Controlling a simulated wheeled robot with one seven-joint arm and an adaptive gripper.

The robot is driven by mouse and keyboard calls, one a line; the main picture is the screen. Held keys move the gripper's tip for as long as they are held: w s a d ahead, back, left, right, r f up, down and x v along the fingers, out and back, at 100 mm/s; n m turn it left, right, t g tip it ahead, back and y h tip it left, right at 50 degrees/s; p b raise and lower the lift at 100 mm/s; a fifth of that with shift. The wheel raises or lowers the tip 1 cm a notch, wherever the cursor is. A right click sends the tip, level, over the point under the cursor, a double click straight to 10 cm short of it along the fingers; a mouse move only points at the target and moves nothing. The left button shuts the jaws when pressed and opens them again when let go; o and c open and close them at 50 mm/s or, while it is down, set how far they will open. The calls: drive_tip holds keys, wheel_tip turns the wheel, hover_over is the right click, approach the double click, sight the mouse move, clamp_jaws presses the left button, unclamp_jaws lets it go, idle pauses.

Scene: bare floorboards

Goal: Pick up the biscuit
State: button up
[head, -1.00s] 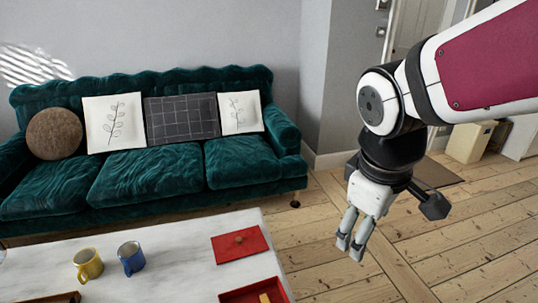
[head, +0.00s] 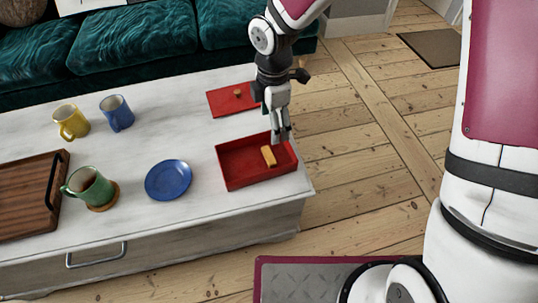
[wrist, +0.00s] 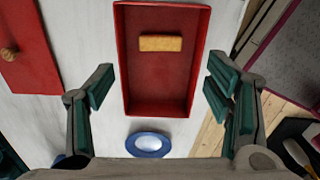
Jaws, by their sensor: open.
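The biscuit (head: 268,156) is a small golden-yellow bar lying in a red open box (head: 236,181) on the white table. In the wrist view the biscuit (wrist: 161,44) lies crosswise near the far end of the box (wrist: 158,101). My gripper (head: 281,138) is above the box's back edge, by the biscuit in the head view. In the wrist view its two fingers (wrist: 160,88) are spread wide, with nothing between the pads.
A red lid with a knob (head: 232,100) lies behind the box. A blue plate (head: 168,180), a green mug (head: 88,187) on a coaster, a brown tray (head: 25,195), a yellow mug (head: 70,122) and a blue mug (head: 117,113) stand to the left. Bare floor lies right of the table.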

drive_tip(key=b, duration=0.3)
hover_over(272, 154)
wheel_tip(272, 154, down, 8)
drive_tip(key=shift+w+r, duration=0.1)
drive_tip(key=shift+f+b, duration=1.65)
drive_tip(key=shift+f, duration=0.95)
drive_tip(key=c, duration=0.6)
